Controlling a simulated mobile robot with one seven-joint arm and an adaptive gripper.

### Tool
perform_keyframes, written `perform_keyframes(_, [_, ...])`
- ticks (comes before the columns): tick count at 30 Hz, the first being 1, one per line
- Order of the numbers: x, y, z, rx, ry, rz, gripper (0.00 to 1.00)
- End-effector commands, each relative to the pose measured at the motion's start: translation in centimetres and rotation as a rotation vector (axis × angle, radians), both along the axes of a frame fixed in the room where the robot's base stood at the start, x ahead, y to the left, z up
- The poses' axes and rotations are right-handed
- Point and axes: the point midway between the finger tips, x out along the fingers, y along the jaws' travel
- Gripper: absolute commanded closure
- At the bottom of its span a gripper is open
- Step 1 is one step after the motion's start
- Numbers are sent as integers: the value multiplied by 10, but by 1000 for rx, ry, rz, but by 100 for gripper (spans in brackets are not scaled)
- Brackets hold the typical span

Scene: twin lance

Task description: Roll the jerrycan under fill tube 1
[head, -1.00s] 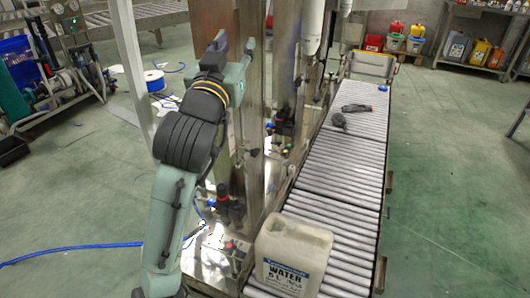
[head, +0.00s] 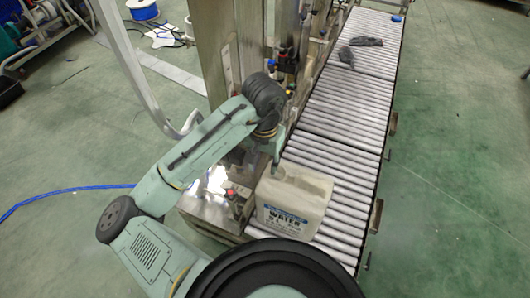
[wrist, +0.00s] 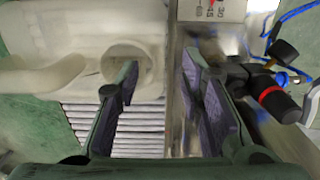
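The white jerrycan (head: 294,199), labelled WATER 5 L, stands upright on the near part of the roller conveyor (head: 337,160). In the wrist view its open round mouth (wrist: 127,62) and handle (wrist: 40,76) fill the upper left. My gripper (wrist: 158,66) is open, its two purple-padded fingers apart. The left finger is by the jerrycan's mouth, and the right finger is beside the metal machine frame. I cannot tell whether the left finger touches the can. In the head view my gripper is at the can's far left top corner, mostly hidden by my arm. No fill tube is clearly identifiable now.
A valve with a red ring and black knob (wrist: 273,95) is close right of my gripper. The metal filling machine (head: 228,60) borders the conveyor's left side. Dark gloves (head: 361,46) and a small blue object (head: 397,18) lie farther along the rollers.

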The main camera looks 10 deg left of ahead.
Motion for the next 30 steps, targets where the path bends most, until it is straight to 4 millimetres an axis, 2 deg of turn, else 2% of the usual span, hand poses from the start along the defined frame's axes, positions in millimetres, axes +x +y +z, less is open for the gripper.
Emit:
perform_keyframes(6, [0,0,-41,0,0,1,65])
perform_keyframes(12, [1,0,-67,0,-1,0,65])
perform_keyframes(18, [1,0,-77,0,-4,-1,65])
perform_keyframes(25, [1,0,-77,0,-4,-1,65])
perform_keyframes(30, [1,0,-77,0,-4,-1,76])
